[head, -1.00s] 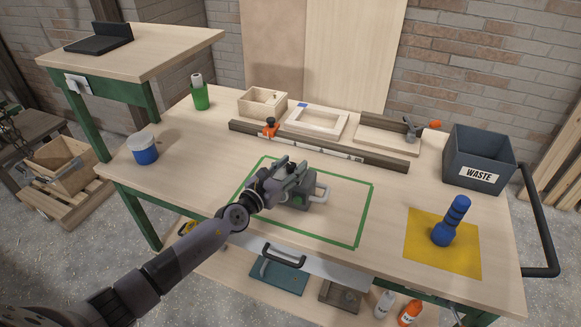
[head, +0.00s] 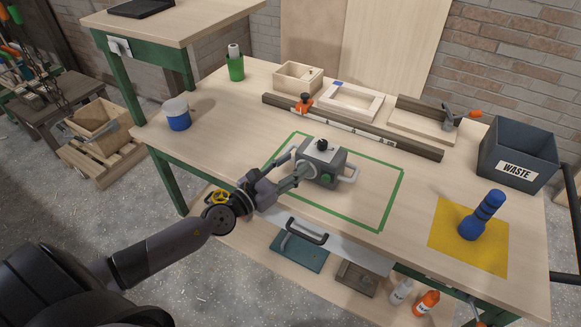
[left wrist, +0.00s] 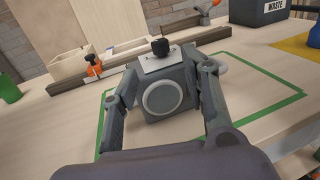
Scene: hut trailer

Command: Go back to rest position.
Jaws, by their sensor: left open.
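A grey box-shaped device (head: 323,165) with a black knob on top and a light handle on its right side stands upright on the workbench, inside a green tape outline (head: 391,203). My left gripper (head: 294,167) is open at the device's near left side. In the left wrist view, the open fingers of the left gripper (left wrist: 168,72) flank the device (left wrist: 166,96) with its round face between them; I cannot tell whether they touch it. My right gripper is not in view.
Wooden frames and a dark rail (head: 350,127) line the back. A blue-and-white tub (head: 178,118) and green cup (head: 235,66) stand left.

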